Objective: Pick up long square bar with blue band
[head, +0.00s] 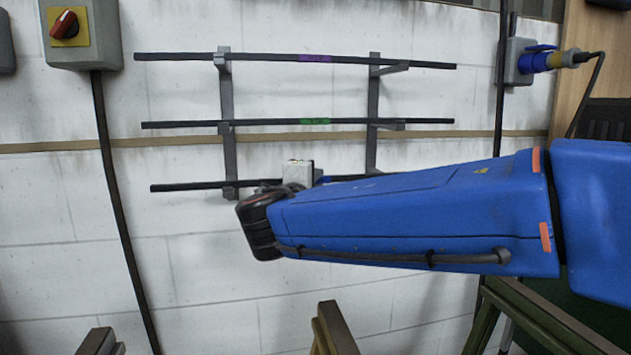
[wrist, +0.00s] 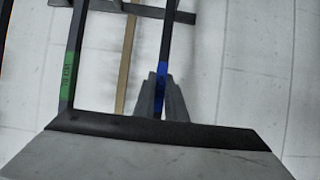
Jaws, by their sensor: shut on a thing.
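The long square bar with the blue band (head: 185,187) is the lowest of three dark bars on the wall rack. It lies about level, and its left part crosses the left rack upright. In the wrist view the blue band (wrist: 163,70) shows between and just beyond the fingers. My gripper (wrist: 160,90) is shut on the bar at the band, one finger on each side. In the head view my blue arm hides the fingers and the bar's right part. I cannot tell whether the bar still touches its rack arms.
A bar with a green band (head: 315,122) lies above, and one with a purple band (head: 316,58) is highest. The rack uprights (head: 227,100) stand against the white wall. A red-knobbed switch box (head: 84,35) is at upper left. Trestle tops (head: 335,328) stand below.

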